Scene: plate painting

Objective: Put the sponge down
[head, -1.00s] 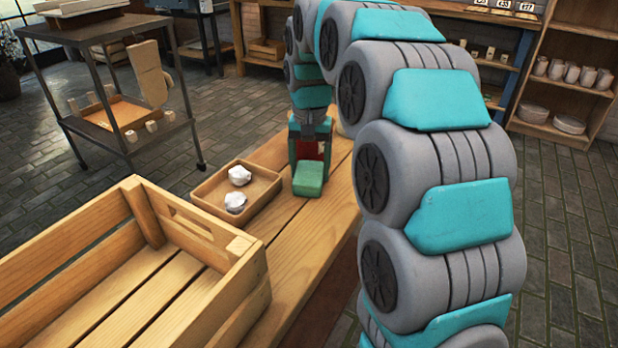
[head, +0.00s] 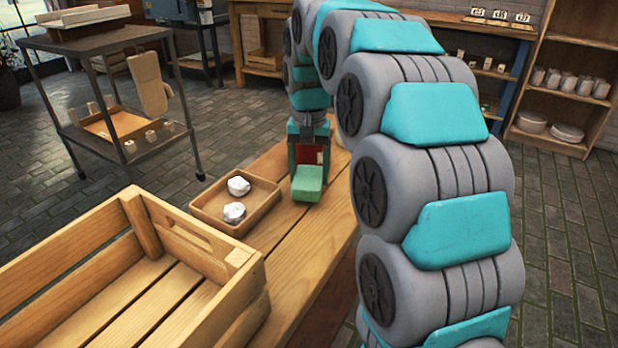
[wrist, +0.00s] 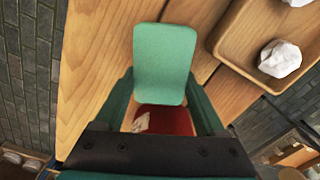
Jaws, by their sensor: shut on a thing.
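The sponge (head: 307,184) is a green block at the front of my gripper (head: 308,172), over the wooden table (head: 285,235). In the wrist view the sponge (wrist: 165,60) lies between the tips of my green fingers, and my gripper (wrist: 160,92) is shut on it. A red surface (wrist: 172,121) with a pale patch shows behind the sponge, between the fingers; I cannot tell what it is. The sponge's underside is hidden, so I cannot tell whether it touches the table.
A shallow wooden tray (head: 205,207) with two white crumpled lumps (head: 238,187) stands just left of the sponge. A large slatted crate (head: 195,238) fills the front left. Bare table lies in front of the sponge. A metal cart (head: 70,115) stands back left.

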